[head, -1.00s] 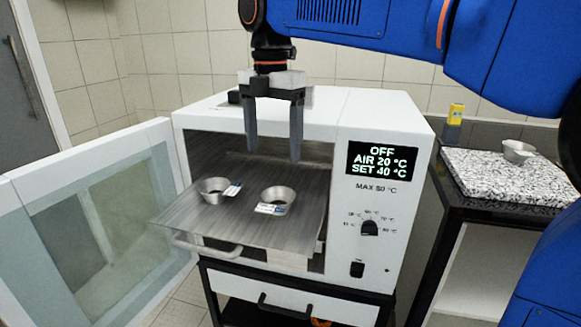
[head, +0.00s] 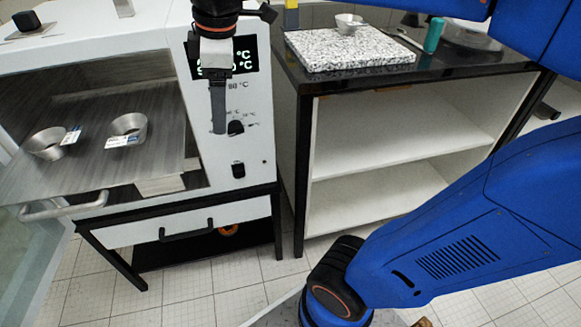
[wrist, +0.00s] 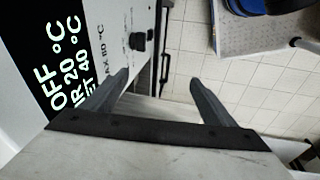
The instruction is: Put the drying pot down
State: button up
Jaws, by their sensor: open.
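Two metal drying pots with small labels stand on the oven's pulled-out shelf (head: 90,170) in the head view: one pot at the left (head: 46,144) and one at the right (head: 128,128). A third metal pot (head: 350,23) stands on the speckled stone slab (head: 340,52) on the bench. My gripper (head: 218,128) hangs in front of the oven's control panel, right of the shelf and apart from all pots. In the wrist view my gripper (wrist: 160,85) has its two fingers spread, with nothing between them.
The white oven (head: 110,30) has its display partly hidden by my gripper and its door open at the left. A dark bench (head: 460,66) with open shelves stands at the right, with a green bottle (head: 434,34) on it. Tiled floor shows between.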

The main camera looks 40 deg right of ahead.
jog(key=s+d+f+m+t, duration=0.1)
jog(key=s+d+f+m, duration=0.3)
jog(key=s+f+m, duration=0.1)
jog(key=s+d+f+m+t, duration=0.1)
jog(key=s+d+f+m, duration=0.4)
jog(key=f+m, duration=0.3)
notch_tip(320, 180, down, 2)
jog(key=shift+s+d+f+h, duration=0.1)
jog(key=shift+s+d+h, duration=0.1)
jog(key=shift+s+h, duration=0.4)
jog(key=shift+s, duration=0.15)
